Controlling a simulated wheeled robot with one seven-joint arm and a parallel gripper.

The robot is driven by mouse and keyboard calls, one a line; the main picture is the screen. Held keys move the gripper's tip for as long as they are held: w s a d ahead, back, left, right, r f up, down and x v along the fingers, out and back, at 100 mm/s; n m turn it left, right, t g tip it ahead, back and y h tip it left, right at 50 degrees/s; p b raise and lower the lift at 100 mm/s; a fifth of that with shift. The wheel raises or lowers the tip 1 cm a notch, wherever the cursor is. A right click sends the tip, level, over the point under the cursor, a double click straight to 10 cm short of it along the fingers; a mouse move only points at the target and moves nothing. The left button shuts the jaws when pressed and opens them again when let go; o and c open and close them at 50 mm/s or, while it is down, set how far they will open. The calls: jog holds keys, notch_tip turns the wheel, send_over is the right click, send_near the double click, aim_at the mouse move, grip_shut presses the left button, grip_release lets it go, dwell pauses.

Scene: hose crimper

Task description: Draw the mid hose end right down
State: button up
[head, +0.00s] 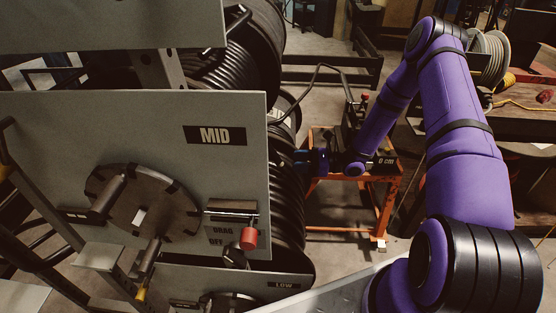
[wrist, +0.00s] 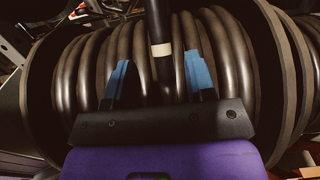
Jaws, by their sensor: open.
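The MID panel (head: 216,134) faces me at left in the head view, with a round handled plate (head: 145,203) and a red-knobbed drag lever (head: 249,238). Behind it, black hose is wound on the mid reel (head: 289,200). Coils of the mid reel (wrist: 80,72) fill the wrist view. A dark hose end (wrist: 157,20) with a pale band hangs upright in front of the coils. My gripper (wrist: 158,66) is open, one blue-tipped finger on each side of this hose, with gaps to both. In the head view my gripper (head: 313,161) is beside the reel, its fingers partly unclear.
Below is the LOW panel (head: 285,285), and another reel (head: 240,60) sits above. An orange stand (head: 380,205) with a "0 cm" label stands beyond my gripper. A bench (head: 525,125) with a pale hose spool (head: 488,58) is at right. Floor shows between reels and bench.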

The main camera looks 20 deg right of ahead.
aim_at(278, 160)
jog(key=x, duration=0.7)
jog(key=shift+a, duration=0.15)
grip_shut()
